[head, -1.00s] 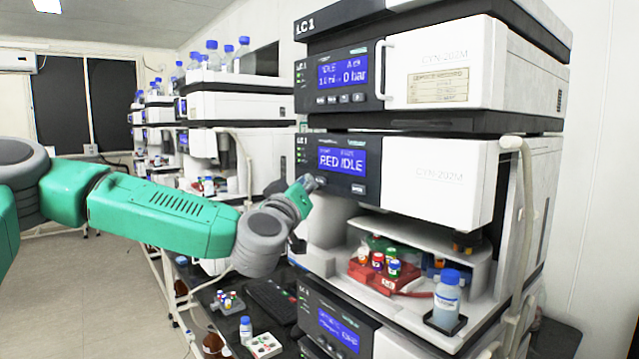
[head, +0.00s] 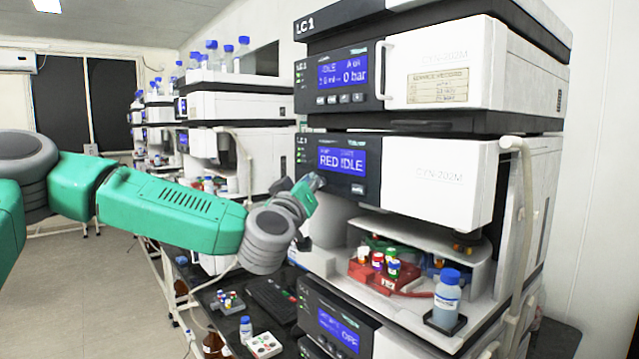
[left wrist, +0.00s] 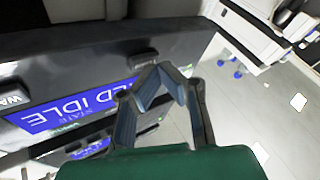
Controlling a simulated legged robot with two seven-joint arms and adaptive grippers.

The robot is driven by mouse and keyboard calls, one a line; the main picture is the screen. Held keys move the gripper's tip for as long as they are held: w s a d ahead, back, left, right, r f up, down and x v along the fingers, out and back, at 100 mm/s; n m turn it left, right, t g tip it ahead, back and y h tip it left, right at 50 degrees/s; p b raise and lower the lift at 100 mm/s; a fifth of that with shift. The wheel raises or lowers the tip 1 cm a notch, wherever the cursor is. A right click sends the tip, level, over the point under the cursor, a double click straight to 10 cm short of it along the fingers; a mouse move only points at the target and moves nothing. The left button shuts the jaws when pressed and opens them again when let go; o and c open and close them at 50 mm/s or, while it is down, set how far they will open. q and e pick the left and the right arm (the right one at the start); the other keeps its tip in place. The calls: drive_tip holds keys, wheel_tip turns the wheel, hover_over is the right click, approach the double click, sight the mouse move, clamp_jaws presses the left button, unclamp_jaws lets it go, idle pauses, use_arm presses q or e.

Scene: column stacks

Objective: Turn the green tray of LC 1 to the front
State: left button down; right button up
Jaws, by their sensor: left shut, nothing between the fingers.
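The LC 1 stack stands at the right in the head view. Its middle module's screen (head: 341,160) reads "RED IDLE". In the open bay below, a red tray (head: 378,277) with several capped vials faces the front. Part of the green tray (head: 378,243) shows behind it, mostly hidden by the vials and red tray. My left gripper (head: 316,181) is shut and empty, close to the module's front panel just below the left of the screen; contact cannot be told. In the left wrist view its fingers (left wrist: 160,75) meet near a small dark button (left wrist: 144,60) on the panel. My right gripper is out of view.
A blue-capped bottle (head: 447,294) stands in a black holder at the right of the bay. A pale tube (head: 524,230) hangs along the stack's right side. A keyboard (head: 271,299) and vial racks lie on the bench at left. Other stacks stand behind.

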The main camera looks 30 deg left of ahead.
use_arm(q)
drive_tip(key=shift+w+d, duration=0.15)
drive_tip(key=shift+w, duration=0.1)
drive_tip(key=shift+s, duration=0.1)
idle(0.5)
drive_tip(key=shift+s+a, duration=0.35)
drive_tip(key=shift+s, duration=0.35)
drive_tip(key=s, duration=0.1)
drive_tip(key=s+a, duration=0.1)
drive_tip(key=s, duration=0.1)
drive_tip(key=s+a, duration=0.1)
drive_tip(key=shift+s+p, duration=0.3)
drive_tip(key=shift+d+f, duration=0.1)
idle(5.1)
